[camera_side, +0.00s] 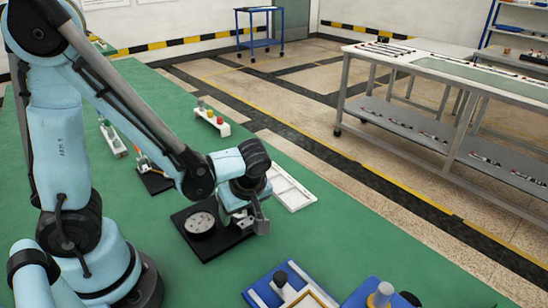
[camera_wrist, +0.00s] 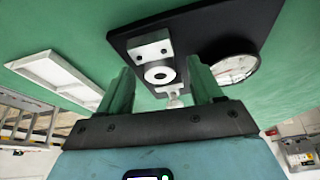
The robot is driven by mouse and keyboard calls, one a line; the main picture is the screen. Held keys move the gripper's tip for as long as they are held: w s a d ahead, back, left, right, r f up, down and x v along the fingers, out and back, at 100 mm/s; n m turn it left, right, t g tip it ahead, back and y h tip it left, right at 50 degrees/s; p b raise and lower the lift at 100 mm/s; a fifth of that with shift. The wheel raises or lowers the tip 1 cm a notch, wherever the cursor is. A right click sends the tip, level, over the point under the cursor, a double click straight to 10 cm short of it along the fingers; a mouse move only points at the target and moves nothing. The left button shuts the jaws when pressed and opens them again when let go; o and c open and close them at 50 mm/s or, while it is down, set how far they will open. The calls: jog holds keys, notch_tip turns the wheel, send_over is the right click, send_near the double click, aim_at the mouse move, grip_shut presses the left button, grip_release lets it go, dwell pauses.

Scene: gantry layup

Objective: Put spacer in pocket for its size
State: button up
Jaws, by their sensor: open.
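In the wrist view a small pale ring with a dark hole, which looks like the spacer (camera_wrist: 159,75), is at a black gauge base (camera_wrist: 137,28). It lies between the spread fingers of my open gripper (camera_wrist: 160,80); I cannot tell whether they touch it. The base carries a round dial (camera_wrist: 238,66). In the side view my gripper (camera_side: 254,226) is low at the right edge of the gauge base, beside the dial (camera_side: 200,223), and the spacer is not clearly visible. A white tray with recessed pockets (camera_side: 292,194) lies behind; it also shows in the wrist view (camera_wrist: 58,72).
Blue fixtures (camera_side: 262,292) with upright posts stand at the front edge of the green table (camera_side: 330,235). A small rack with colored pieces (camera_side: 212,122) and another dark-based device (camera_side: 155,182) stand farther back. The table right of the tray is clear.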

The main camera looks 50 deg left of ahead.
jog(key=shift+a+f, duration=0.1)
jog(key=shift+f, duration=0.05)
jog(key=shift+c, duration=0.5)
jog(key=c, duration=1.1)
grip_shut()
